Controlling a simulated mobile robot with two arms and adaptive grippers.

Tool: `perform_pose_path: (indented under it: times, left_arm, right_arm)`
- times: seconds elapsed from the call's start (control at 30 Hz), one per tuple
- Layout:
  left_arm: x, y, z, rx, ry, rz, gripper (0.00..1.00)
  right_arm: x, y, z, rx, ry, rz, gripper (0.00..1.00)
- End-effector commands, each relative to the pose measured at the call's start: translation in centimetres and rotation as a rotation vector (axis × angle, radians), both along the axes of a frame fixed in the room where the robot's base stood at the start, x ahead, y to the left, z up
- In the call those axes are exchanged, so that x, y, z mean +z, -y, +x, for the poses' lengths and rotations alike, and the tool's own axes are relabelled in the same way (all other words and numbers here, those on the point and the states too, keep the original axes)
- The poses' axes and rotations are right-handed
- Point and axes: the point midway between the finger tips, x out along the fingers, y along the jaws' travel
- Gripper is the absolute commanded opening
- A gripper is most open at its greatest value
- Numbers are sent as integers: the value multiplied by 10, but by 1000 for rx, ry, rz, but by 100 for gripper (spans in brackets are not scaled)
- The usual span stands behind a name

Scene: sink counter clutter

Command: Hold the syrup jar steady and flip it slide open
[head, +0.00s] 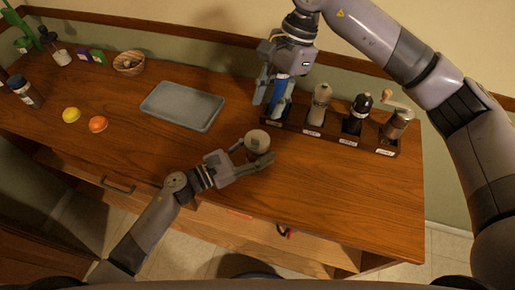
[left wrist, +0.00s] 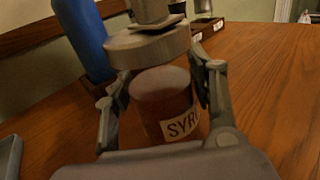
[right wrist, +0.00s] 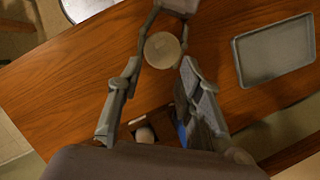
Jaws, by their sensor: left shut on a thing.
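The syrup jar (left wrist: 165,100) stands upright on the wooden counter, with a brown body, a partly hidden "SYR…" label and a wide grey lid (left wrist: 148,46). My left gripper (head: 252,155) is shut around the jar, one finger on each side below the lid; it also shows in the left wrist view (left wrist: 165,105). The lid's round top shows in the right wrist view (right wrist: 162,50). My right gripper (head: 272,103) is open and empty, above and behind the jar, beside the rack. In its wrist view, its spread fingers (right wrist: 158,72) point toward the lid. I cannot make out the lid's slide.
A dark rack (head: 330,137) with several bottles and a grinder (head: 397,120) stands behind the jar. A blue bottle (left wrist: 85,38) is close to my right gripper. A grey tray (head: 182,106) lies left. Lemon (head: 71,115) and orange (head: 97,124) lie farther left. The counter's right front is clear.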

Motion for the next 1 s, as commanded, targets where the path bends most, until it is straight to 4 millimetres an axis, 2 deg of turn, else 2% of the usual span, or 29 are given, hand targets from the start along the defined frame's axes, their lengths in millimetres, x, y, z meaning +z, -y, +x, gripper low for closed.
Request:
perform_pose_path:
  times: [0.17, 0.37, 0.53, 0.67, 1.0]
  left_arm:
    - [0, 0, 0, 1, 0, 1, 9]
    - [0, 0, 0, 1, 0, 1, 9]
    - [0, 0, 0, 1, 0, 1, 9]
    - [0, 0, 0, 1, 0, 1, 9]
    - [0, 0, 0, 0, 0, 1, 9]
  right_arm:
    - [-4, -1, -3, -16, -22, 14, 24]
    - [-29, -6, -25, -185, -227, 136, 11]
    - [-51, -7, -50, -447, -541, 278, 0]
    - [-64, 0, -64, -659, -798, 357, 0]
    - [-94, 47, -82, -1163, -1435, 452, 0]
